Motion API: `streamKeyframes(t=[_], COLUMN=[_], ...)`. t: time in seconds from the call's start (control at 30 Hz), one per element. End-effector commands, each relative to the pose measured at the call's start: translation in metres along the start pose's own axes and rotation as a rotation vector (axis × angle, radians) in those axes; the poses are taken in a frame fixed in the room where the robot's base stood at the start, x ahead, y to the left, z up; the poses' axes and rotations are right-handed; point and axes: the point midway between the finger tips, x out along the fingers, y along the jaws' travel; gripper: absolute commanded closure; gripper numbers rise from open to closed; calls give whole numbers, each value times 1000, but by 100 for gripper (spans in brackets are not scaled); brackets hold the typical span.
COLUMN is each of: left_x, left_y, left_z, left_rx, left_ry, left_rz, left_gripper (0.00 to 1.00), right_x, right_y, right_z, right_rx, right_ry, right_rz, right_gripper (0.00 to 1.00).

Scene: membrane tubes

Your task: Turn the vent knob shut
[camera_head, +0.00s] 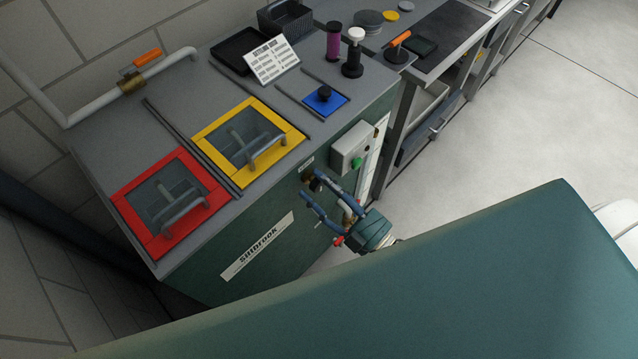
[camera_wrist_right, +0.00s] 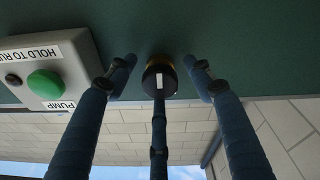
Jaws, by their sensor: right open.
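The vent knob (camera_wrist_right: 160,80), small, round and black with a white mark and a brass-coloured base, sticks out from the green front of the tank cabinet. In the head view the knob (camera_head: 309,181) is small and partly hidden by my fingers. My right gripper (camera_head: 313,187) is open at the cabinet front, its blue fingers pointing at the panel. In the right wrist view the gripper (camera_wrist_right: 159,64) has one finger on each side of the knob with gaps, and a third finger below it. I cannot tell whether this third finger touches it. My left gripper is not in view.
A grey pump box with a green button (camera_wrist_right: 45,84) is mounted beside the knob. Red (camera_head: 158,247) and yellow (camera_head: 204,129) framed lids and a blue plate (camera_head: 338,104) are on the cabinet top. Open floor (camera_head: 560,95) is at the right.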

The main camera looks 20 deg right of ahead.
Motion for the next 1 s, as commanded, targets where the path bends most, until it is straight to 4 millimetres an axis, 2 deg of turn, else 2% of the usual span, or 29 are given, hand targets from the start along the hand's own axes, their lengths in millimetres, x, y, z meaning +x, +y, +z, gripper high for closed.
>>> streamKeyframes(t=[0.5, 0.7, 1.0], left_x=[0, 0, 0], left_y=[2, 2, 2], left_z=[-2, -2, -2], left_rx=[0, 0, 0], left_ry=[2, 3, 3], left_rz=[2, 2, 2], left_gripper=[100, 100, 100], right_x=[-98, -114, -116], right_y=[0, 0, 0], right_z=[2, 1, 1], right_rx=[0, 1, 0], right_ry=[-5, -2, -2], right_rz=[-2, -1, -1], right_gripper=[48, 48, 48])
